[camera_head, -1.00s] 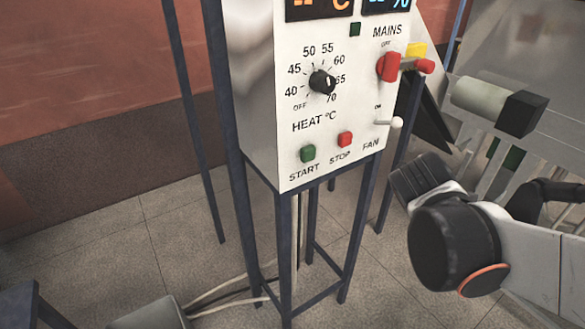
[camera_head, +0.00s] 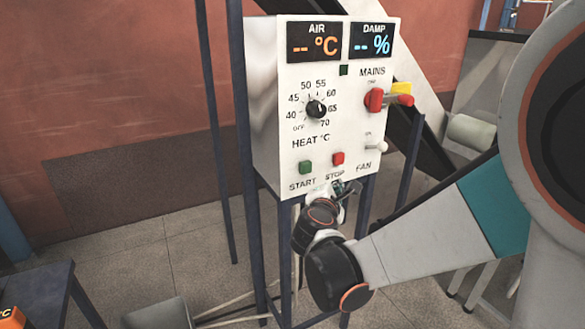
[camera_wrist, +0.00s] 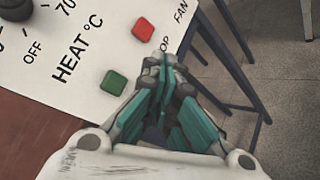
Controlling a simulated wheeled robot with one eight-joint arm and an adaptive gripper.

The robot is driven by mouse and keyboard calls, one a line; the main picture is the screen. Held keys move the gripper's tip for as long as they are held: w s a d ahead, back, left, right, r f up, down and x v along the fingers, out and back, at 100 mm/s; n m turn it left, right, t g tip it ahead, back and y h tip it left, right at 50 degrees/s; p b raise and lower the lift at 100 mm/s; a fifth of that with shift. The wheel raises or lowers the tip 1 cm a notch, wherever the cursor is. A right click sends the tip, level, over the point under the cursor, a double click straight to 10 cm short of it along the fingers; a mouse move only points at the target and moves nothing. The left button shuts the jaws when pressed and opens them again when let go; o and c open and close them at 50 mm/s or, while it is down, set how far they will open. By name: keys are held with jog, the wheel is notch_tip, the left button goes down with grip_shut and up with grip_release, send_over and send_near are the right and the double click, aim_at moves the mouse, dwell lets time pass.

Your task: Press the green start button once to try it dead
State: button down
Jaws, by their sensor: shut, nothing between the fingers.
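The green start button (camera_head: 306,167) is a small square at the lower left of the white control panel (camera_head: 290,150), above the word START. It also shows in the wrist view (camera_wrist: 114,82), to the left of my gripper (camera_wrist: 166,62). My gripper's teal-lined fingers are shut and empty, with their tips near the panel's lower edge, close to the red stop button (camera_wrist: 143,29). In the head view my gripper (camera_head: 343,187) is just below and right of the green button, partly hidden by my wrist. I see no contact with the green button.
The panel also carries a black heat knob (camera_head: 316,109), a red mains switch (camera_head: 374,99) and a white fan toggle (camera_head: 378,147). Its air display (camera_head: 313,43) and damp display (camera_head: 371,42) show dashes. Dark frame legs stand below the panel.

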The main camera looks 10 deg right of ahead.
jog(key=shift+w, duration=0.1)
jog(key=w+a, duration=0.2)
jog(key=w, duration=0.6)
jog(key=shift+w+a, duration=0.15)
jog(key=shift+a, duration=0.15)
jog(key=shift+w, duration=0.1)
dwell(1.4)
jog(key=shift+w+a, duration=0.15)
jog(key=shift+w, duration=0.15)
jog(key=shift+w+a+b, duration=0.15)
jog(key=shift+w+b, duration=0.2)
jog(key=shift+w, duration=0.15)
dwell(0.9)
jog(key=shift+s+d, duration=0.3)
jog(key=shift+s, duration=0.65)
jog(key=shift+s+d, duration=0.25)
jog(key=shift+s, duration=0.55)
jog(key=shift+s+d, duration=0.25)
jog(key=shift+s, duration=0.5)
jog(key=shift+s+d, duration=0.25)
jog(key=shift+s, duration=0.55)
